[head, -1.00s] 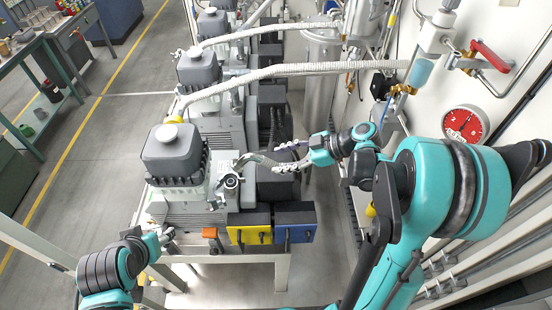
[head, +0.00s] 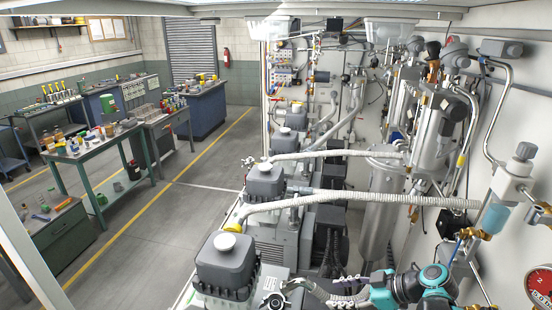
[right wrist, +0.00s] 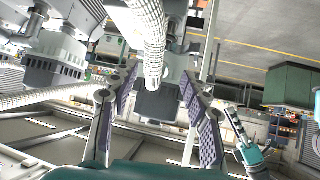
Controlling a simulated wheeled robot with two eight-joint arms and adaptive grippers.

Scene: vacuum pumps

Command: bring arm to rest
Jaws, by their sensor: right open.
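My right gripper (head: 340,289) is at the bottom of the head view, close to a pump and its curved metal hose. In the right wrist view my right gripper (right wrist: 157,82) is open, its two padded fingers spread apart with nothing held. A white ribbed hose (right wrist: 147,35) hangs down in line with the gap between the fingers; I cannot tell how far beyond them it is. A teal part with a padded finger, apparently my left gripper (right wrist: 243,140), shows at the lower right of that view. Its opening is unclear. The head view does not show it.
A row of grey vacuum pumps (head: 226,262) runs away from me, with white hoses (head: 350,203) crossing to steel cylinders (head: 381,215) at the right wall. A red gauge (head: 540,287) is at the right edge. Open floor (head: 175,220) and workbenches (head: 95,150) lie left.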

